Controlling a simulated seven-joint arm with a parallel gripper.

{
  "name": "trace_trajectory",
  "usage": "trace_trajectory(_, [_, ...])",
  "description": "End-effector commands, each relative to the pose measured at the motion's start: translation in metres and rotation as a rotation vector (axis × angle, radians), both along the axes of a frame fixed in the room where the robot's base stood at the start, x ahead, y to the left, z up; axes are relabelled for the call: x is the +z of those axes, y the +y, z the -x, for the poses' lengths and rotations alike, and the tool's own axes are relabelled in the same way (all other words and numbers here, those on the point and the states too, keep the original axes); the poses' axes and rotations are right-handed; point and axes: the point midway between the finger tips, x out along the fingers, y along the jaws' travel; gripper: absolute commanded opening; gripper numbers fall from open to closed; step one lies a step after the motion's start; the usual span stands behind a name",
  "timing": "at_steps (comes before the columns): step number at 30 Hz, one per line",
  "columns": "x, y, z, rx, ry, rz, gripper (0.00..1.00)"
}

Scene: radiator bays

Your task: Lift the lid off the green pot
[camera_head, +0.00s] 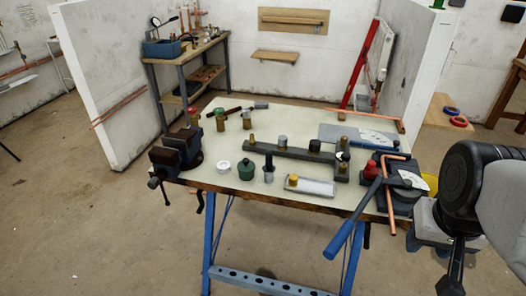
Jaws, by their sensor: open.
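The green pot (246,172) stands upright near the front edge of the workbench, left of centre. A lid with a dark knob (247,160) sits on top of it. My gripper (434,262) is at the lower right, beyond the bench's right end, with its fingers apart and nothing seen between them. It is well away from the pot and touches nothing on the bench that I can make out.
A white round tub (223,166) stands close left of the pot, and a dark upright tool (268,170) close right. A dark rail with fittings (296,152) lies behind. A vise (177,148) is at the left; a pipe bender with a blue handle (350,222) is at the right.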

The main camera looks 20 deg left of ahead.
Motion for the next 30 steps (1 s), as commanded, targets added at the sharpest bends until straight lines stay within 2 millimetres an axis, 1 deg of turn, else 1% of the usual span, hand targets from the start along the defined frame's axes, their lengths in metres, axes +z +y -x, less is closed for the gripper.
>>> trace_trajectory(12, [0.0000,0.0000,0.0000,0.000,0.000,0.000,0.43])
trace_trajectory(14, [0.0000,0.0000,0.0000,0.000,0.000,0.000,0.50])
trace_trajectory(21, [0.0000,0.0000,0.0000,0.000,0.000,0.000,0.87])
trace_trajectory(23, [0.0000,0.0000,0.0000,0.000,0.000,0.000,0.96])
trace_trajectory(24, [0.0000,0.0000,0.0000,0.000,0.000,0.000,0.99])
trace_trajectory(30, [0.0000,0.0000,0.0000,0.000,0.000,0.000,0.99])
